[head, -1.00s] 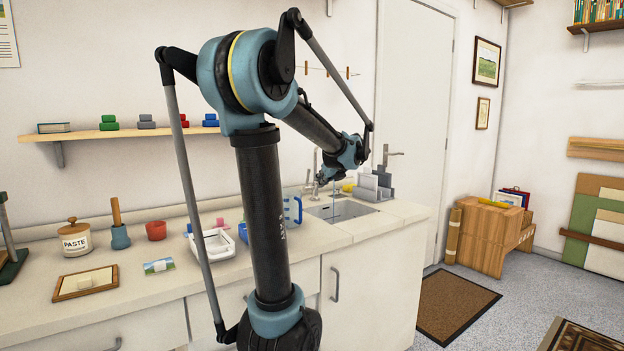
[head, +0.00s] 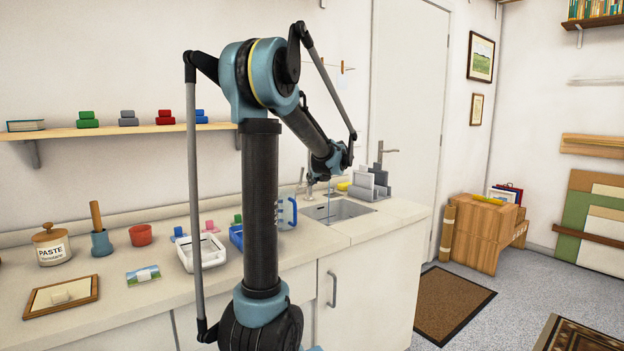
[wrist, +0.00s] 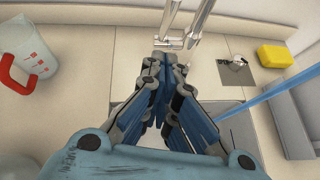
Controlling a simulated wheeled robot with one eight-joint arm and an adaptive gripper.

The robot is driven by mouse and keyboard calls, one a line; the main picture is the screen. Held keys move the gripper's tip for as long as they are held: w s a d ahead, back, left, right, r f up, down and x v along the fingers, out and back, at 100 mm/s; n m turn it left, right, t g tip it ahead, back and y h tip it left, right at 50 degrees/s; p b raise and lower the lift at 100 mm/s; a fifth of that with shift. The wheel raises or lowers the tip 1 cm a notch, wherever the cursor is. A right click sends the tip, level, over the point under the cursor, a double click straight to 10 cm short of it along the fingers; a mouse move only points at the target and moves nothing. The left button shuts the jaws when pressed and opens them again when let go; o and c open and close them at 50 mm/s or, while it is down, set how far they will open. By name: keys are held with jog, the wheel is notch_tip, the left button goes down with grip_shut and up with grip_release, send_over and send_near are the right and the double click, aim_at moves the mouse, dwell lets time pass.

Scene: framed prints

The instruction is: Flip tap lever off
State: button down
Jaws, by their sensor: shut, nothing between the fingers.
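The chrome tap (wrist: 200,22) stands behind the sink (head: 345,209). In the head view the tap (head: 301,182) is small and partly behind my arm. In the wrist view its bright metal parts lie just beyond my fingertips; which part is the lever is hard to tell. A thin blue streak (wrist: 275,95), which looks like running water, slants across the right of the wrist view. It shows as a thin vertical line (head: 329,208) over the sink in the head view. My gripper (wrist: 163,62) is shut and empty, its tips close to the tap's base; contact cannot be told.
A jug with a red handle (wrist: 32,55) stands left of my gripper. A yellow sponge (wrist: 274,56) lies to the right, near a grey rack (head: 370,184). White and blue trays (head: 202,252) stand on the counter left of the sink.

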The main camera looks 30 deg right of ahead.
aim_at(301, 178)
jog(key=shift+w+d, duration=0.15)
jog(key=shift+w, duration=2.4)
jog(key=shift+d+r, duration=0.1)
